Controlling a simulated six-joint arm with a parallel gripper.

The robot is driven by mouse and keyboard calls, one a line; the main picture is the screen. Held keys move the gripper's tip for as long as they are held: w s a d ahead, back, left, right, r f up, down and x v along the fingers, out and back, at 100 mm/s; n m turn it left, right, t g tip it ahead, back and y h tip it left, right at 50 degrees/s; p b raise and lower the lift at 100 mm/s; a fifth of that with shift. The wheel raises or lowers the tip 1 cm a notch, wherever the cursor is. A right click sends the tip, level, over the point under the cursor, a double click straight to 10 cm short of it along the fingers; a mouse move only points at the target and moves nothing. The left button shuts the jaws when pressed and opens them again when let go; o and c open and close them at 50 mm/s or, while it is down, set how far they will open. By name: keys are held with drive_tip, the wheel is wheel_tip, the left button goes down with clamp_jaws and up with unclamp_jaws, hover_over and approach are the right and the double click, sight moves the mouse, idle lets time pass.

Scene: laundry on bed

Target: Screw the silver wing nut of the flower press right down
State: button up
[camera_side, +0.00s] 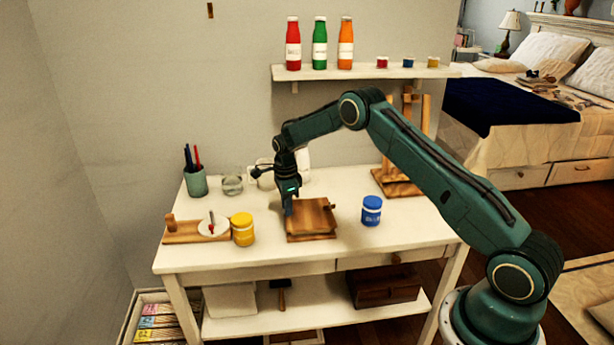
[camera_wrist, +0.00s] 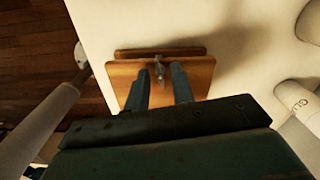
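The flower press (camera_side: 311,217) is a pair of stacked brown wooden boards on the white table. It also shows in the wrist view (camera_wrist: 125,76), with its upper board in front of a second wooden edge. The silver wing nut (camera_wrist: 159,70) stands near the far edge of the upper board. My gripper (camera_side: 288,208) points down at the left part of the press. In the wrist view my gripper (camera_wrist: 160,72) is open, with one finger on each side of the wing nut and gaps between. Whether the nut sits fully down I cannot tell.
A yellow jar (camera_side: 243,230) stands left of the press and a blue jar (camera_side: 371,211) right. A wooden board with a white disc (camera_side: 213,226), a pen cup (camera_side: 196,182) and a glass bowl (camera_side: 232,185) are at left. A wooden easel (camera_side: 398,184) stands back right.

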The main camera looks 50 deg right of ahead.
drive_tip(key=shift+r, duration=0.15)
wheel_tip(320, 180, up, 14)
drive_tip(key=shift+f, duration=0.25)
idle(0.7)
drive_tip(key=shift+n, duration=0.3)
drive_tip(key=n, duration=3.5)
drive_tip(key=shift+s+d+n, duration=0.25)
drive_tip(key=shift+d+n, duration=0.05)
drive_tip(key=shift+d, duration=0.05)
